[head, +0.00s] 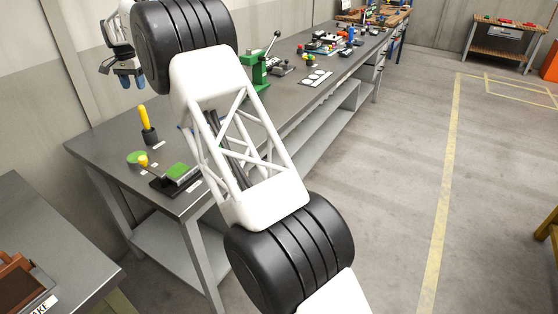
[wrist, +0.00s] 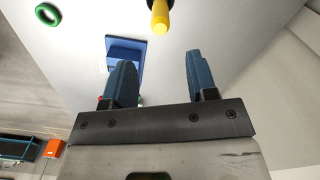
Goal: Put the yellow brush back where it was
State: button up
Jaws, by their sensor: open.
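A yellow upright handle (head: 144,118), which looks like the brush, stands in or on a dark round base on the left end of the grey workbench (head: 110,135). I cannot tell whether that base is a holder or part of the brush. In the wrist view, the yellow handle (wrist: 160,18) shows at the top edge, beyond the fingertips and between their lines. My gripper (head: 121,70) is up at the left, above and behind the handle, near the wall. In the wrist view my gripper (wrist: 160,75) has its two blue fingers apart with nothing between them.
A green disc (head: 136,157) and a green pad on a dark base (head: 180,172) lie near the handle. A green press (head: 256,70) stands farther along the bench. The wrist view shows a green ring (wrist: 47,14) and a blue block (wrist: 125,47).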

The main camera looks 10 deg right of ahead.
jog(key=s+d+r+n, duration=0.1)
jog(key=s+d+r, duration=0.55)
jog(key=d, duration=0.25)
jog(key=s+d+r, duration=0.5)
jog(key=s+d, duration=0.2)
jog(key=d, duration=0.1)
jog(key=s+d+r+n+t, duration=0.1)
jog(key=s+d+r, duration=0.1)
jog(key=s+d, duration=0.65)
jog(key=s+d+r, duration=0.1)
jog(key=s+d, duration=0.5)
jog(key=s, duration=0.5)
jog(key=s+d+f, duration=0.4)
jog(key=s, duration=0.9)
jog(key=s+d+f+n+t, duration=0.1)
jog(key=s+d+f, duration=0.4)
jog(key=s, duration=0.8)
jog(key=s+d+f+n, duration=0.1)
jog(key=s+d+f, duration=0.3)
jog(key=s, duration=0.9)
jog(key=shift+s+d+f+t, duration=0.15)
jog(key=shift+d+f+t, duration=0.15)
jog(key=shift+f, duration=0.45)
